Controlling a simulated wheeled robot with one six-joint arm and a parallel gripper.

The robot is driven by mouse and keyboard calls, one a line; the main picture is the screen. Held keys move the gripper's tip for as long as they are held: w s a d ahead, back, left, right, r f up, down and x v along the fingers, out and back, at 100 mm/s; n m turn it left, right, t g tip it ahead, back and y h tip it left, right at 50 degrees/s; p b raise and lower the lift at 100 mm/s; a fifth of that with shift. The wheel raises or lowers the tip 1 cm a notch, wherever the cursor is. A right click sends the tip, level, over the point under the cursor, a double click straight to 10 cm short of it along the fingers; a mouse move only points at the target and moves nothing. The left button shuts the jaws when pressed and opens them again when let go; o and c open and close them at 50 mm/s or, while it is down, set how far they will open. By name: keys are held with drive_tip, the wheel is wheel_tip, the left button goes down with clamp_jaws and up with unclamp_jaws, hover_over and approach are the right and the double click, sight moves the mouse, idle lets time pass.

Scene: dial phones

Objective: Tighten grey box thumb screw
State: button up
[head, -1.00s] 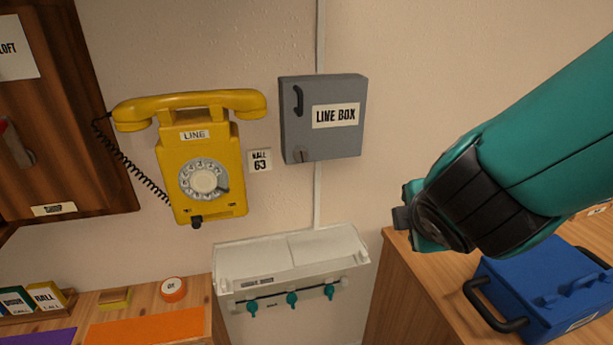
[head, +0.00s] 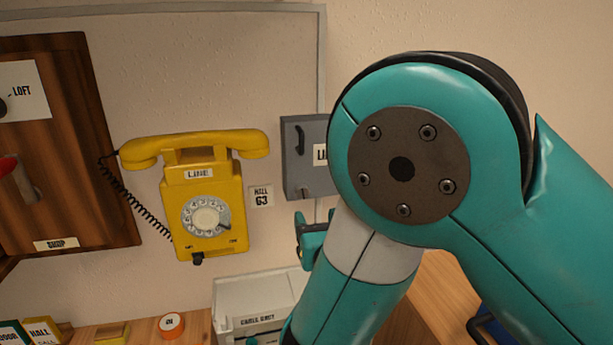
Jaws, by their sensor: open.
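The grey line box (head: 300,160) hangs on the wall right of the yellow phone. Its right side and part of its label are hidden behind my arm. A black handle shows on its door. The small thumb screw (head: 305,193) shows at its lower left edge. I cannot tell how tight it is. My gripper (head: 303,232) shows only in part, below the grey box, beside my arm links. It is open and apart from the box, and nothing is seen in it.
A yellow dial phone (head: 207,208) with a coiled black cord hangs left of the box. A wooden board (head: 75,150) is at far left. A white cabinet (head: 255,295) stands below, with an orange-and-white roll (head: 171,325) to its left. A blue case is mostly hidden at right.

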sight(303, 193)
drive_tip(key=p+x, duration=0.5)
drive_tip(key=x, duration=0.4)
drive_tip(key=shift+w+r, duration=0.15)
drive_tip(key=shift+w, duration=0.15)
drive_tip(key=shift+w+a+p, duration=0.25)
drive_tip(key=shift+w+p, duration=0.15)
drive_tip(key=shift+w, duration=0.3)
drive_tip(key=shift+c, duration=0.5)
drive_tip(key=c, duration=0.8)
drive_tip(key=shift+c, duration=0.2)
